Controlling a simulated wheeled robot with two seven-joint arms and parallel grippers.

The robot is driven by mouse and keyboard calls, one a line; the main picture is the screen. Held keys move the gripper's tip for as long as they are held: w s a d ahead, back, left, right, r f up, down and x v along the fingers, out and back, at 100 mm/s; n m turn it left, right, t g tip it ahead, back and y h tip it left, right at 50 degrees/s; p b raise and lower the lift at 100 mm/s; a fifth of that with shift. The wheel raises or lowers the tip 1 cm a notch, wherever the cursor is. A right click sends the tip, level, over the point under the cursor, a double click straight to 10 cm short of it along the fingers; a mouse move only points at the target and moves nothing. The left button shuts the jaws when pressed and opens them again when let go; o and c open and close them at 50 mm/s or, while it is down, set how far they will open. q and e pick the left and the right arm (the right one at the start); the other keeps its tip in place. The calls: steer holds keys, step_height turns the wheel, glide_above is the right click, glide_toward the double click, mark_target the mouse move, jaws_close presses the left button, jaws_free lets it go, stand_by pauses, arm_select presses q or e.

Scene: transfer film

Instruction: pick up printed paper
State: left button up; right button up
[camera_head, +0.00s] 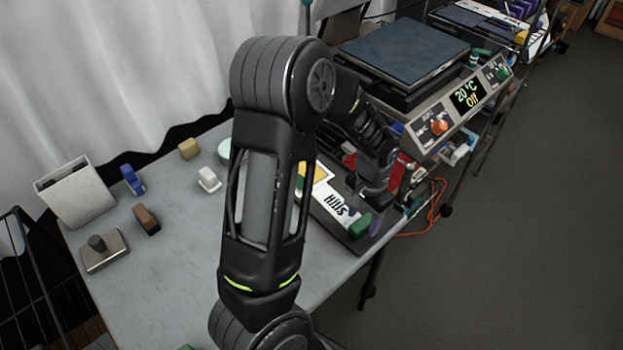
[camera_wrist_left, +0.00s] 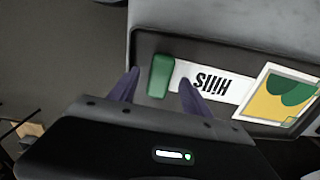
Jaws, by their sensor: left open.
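A green block (camera_wrist_left: 160,75) sits at the paper's other end. My left gripper (camera_wrist_left: 158,77) is open, its purple fingertips on either side of the green block in that view. In the head view my left gripper (camera_head: 364,206) hangs over the tray, and my arm hides part of it.
A heat press (camera_head: 402,50) with a "20 °C Off" panel (camera_head: 466,94) stands at the back right. On the left of the grey table (camera_head: 180,270) are a white bin (camera_head: 77,195), a metal block with a knob (camera_head: 104,250) and small coloured blocks. The table's front left is clear.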

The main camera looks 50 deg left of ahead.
arm_select(q)
steer(key=shift+f, duration=0.3)
stand_by(0.4)
jaws_close()
stand_by(0.4)
